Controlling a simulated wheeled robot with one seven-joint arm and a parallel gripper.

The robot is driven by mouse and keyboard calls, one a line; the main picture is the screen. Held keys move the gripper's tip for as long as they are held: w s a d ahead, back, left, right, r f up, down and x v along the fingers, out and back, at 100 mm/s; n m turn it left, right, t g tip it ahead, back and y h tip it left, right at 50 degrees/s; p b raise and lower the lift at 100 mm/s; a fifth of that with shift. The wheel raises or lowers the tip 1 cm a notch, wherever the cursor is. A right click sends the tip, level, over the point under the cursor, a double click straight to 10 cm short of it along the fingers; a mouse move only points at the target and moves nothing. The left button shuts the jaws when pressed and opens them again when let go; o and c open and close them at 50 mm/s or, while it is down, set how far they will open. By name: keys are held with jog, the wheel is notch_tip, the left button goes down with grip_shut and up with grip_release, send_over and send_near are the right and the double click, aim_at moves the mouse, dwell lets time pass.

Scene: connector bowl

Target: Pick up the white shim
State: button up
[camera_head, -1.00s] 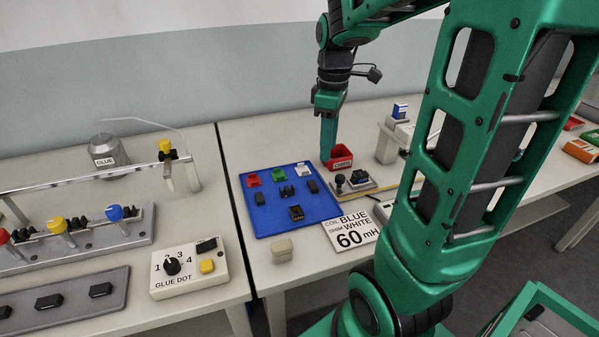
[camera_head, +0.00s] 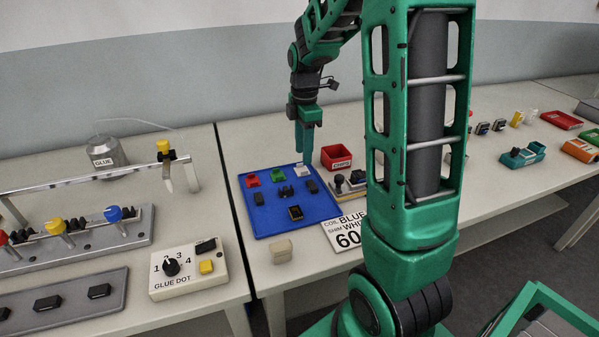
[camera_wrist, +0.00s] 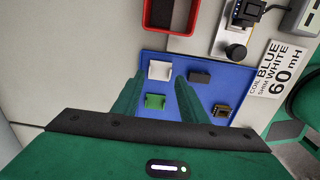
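The white shim (camera_head: 302,171) sits at the top right of the blue tray (camera_head: 262,222), to the right of the green shim (camera_head: 279,174) and the red shim (camera_head: 252,180). My gripper (camera_head: 304,160) hangs above and just behind the white shim, pointing down. In the wrist view the white shim (camera_wrist: 160,70) lies beyond the fingertips, between their lines and nearer the left finger. The two green fingers (camera_wrist: 160,88) stand apart with nothing between the tips. The green shim also shows there (camera_wrist: 155,102), beside the left finger.
The red chips bin (camera_head: 336,157) stands right of the tray. A small fixture with a black knob (camera_wrist: 236,50) and a sign reading blue coil, white shim, 60 mH (camera_head: 345,232) are close by. Black parts (camera_head: 295,212) lie on the tray. A beige block (camera_head: 281,250) sits in front.

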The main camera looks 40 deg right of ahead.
aim_at(302, 170)
notch_tip(302, 170, down, 5)
jog(key=shift+w+a+r, duration=0.1)
jog(key=shift+a, duration=0.05)
jog(key=shift+c, duration=0.6)
jog(key=c, duration=0.5)
jog(key=shift+c, duration=0.2)
